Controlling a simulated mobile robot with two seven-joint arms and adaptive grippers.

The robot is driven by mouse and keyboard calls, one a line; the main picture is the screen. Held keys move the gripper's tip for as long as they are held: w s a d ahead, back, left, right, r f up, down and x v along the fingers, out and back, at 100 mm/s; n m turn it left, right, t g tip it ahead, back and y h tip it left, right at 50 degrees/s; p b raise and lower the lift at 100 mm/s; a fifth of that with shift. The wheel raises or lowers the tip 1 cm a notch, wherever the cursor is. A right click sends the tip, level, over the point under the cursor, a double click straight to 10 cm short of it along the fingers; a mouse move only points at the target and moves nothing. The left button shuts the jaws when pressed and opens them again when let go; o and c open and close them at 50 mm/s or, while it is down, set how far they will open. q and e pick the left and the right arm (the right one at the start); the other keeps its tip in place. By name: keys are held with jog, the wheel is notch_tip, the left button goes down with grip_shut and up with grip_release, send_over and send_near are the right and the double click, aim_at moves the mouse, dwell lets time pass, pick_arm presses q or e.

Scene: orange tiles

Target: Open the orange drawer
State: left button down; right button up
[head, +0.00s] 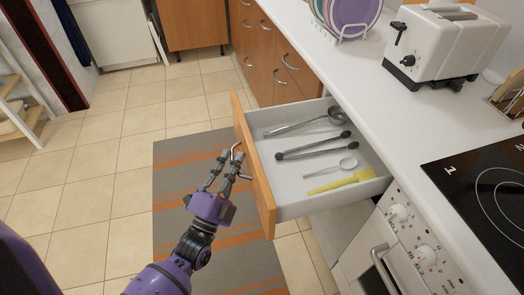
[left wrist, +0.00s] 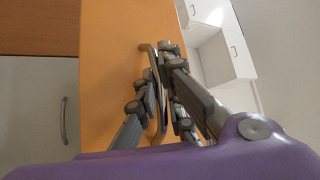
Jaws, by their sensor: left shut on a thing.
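The orange drawer (head: 253,165) stands pulled out from under the white counter, with its white inside showing. Several utensils lie in it, among them a ladle (head: 335,117) and a yellow brush-like tool (head: 340,183). My left gripper (head: 233,163) is at the outer face of the drawer front, shut on the metal handle (head: 237,151). In the left wrist view the fingers (left wrist: 160,95) close around the handle (left wrist: 153,75) against the orange front (left wrist: 112,60). My right gripper is not in view.
A white toaster (head: 445,45) and a plate rack (head: 347,25) stand on the counter (head: 365,80). A black hob (head: 490,190) and oven are at the right. A striped rug (head: 180,180) covers the floor, which is clear left of the drawer.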

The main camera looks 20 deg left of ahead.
pick_arm(q)
jog(key=s+a, duration=0.6)
jog(key=a, duration=0.2)
jog(key=shift+f+p, duration=0.15)
jog(key=shift+p, duration=0.15)
jog(key=c, duration=2.2)
grip_release()
jog(key=shift+a, duration=0.1)
jog(key=shift+o, duration=0.2)
jog(key=v, duration=1.2)
